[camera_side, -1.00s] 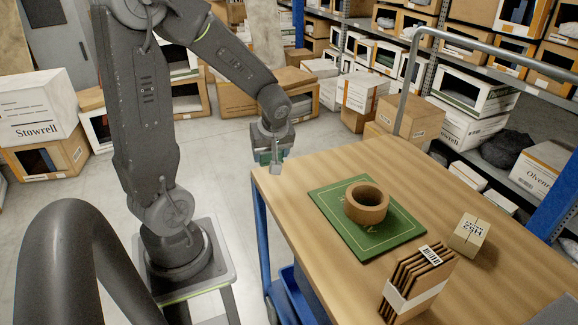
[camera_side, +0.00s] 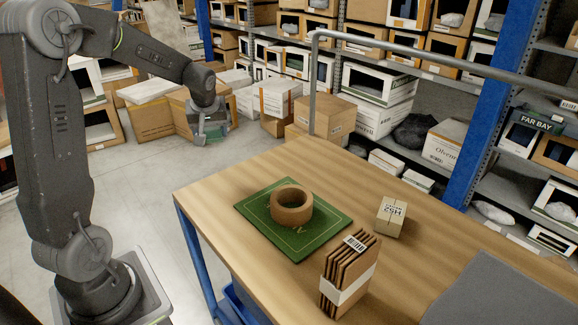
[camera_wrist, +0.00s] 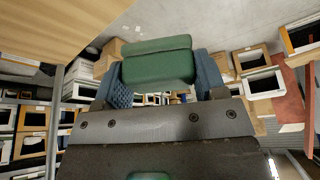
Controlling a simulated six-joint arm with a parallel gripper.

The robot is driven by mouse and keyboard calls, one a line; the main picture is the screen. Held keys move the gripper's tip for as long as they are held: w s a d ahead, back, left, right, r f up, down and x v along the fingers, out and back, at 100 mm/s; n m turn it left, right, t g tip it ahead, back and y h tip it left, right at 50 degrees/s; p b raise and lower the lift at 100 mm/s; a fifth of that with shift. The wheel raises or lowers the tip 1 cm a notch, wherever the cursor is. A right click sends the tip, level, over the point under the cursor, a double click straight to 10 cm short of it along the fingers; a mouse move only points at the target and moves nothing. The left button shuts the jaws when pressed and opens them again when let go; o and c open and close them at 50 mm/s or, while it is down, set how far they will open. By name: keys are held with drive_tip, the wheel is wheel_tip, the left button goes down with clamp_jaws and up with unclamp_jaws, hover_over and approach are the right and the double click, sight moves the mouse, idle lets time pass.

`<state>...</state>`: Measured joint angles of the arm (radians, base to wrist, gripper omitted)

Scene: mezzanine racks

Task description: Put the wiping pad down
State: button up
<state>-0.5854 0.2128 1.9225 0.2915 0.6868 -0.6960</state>
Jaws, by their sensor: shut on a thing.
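The wiping pad (camera_wrist: 158,62) is a green block with a seam across it, seen in the wrist view between my blue-faced fingers. My gripper (camera_wrist: 160,82) is shut on it. In the side view, my gripper (camera_side: 207,136) hangs in the air beyond the far left part of the wooden table (camera_side: 400,250), clear of the tabletop. The pad is too small and too hidden there to make out clearly.
On the table, a brown tape ring (camera_side: 291,205) lies on a green mat (camera_side: 297,248). A small carton (camera_side: 391,217) and a banded cardboard bundle (camera_side: 350,273) stand nearby. A grey sheet (camera_side: 500,290) lies at the near right. A metal rail (camera_side: 312,85) rises behind.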

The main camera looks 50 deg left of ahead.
drive_tip(key=w+d+f+m+t, duration=0.1)
drive_tip(key=w+m, duration=0.2)
drive_tip(key=w, duration=0.9)
hover_over(292, 164)
drive_tip(key=s, duration=0.1)
drive_tip(key=shift+h, duration=0.3)
drive_tip(key=f, duration=0.7)
drive_tip(key=shift+d, duration=0.35)
drive_tip(key=shift+w+d+f, duration=0.1)
drive_tip(key=shift+f, duration=2)
drive_tip(key=shift+f, duration=0.1)
drive_tip(key=o, duration=0.9)
